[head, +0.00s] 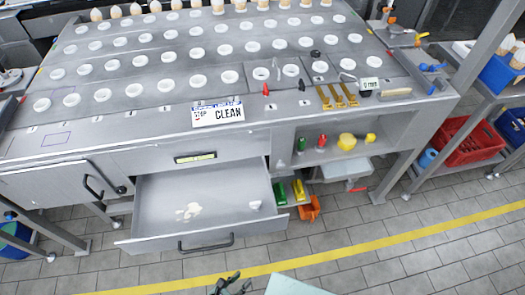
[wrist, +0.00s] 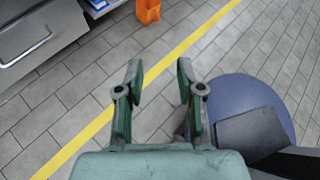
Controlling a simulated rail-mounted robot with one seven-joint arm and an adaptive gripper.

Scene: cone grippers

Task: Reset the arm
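My gripper (wrist: 158,85) shows in the wrist view with its two green fingers apart and nothing between them. It hangs over the grey tiled floor, and a yellow floor line runs behind it. In the head view only the dark fingers of my gripper (head: 232,285) show at the bottom edge, in front of the open drawer. The rest of the arm is mostly out of that view.
An open drawer (head: 150,215) juts out from the metal workbench (head: 130,125), with a pale spill and a small white piece inside. An orange bin (wrist: 148,11) stands on the floor. A red crate (head: 470,140) sits on the right rack. The floor in front is clear.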

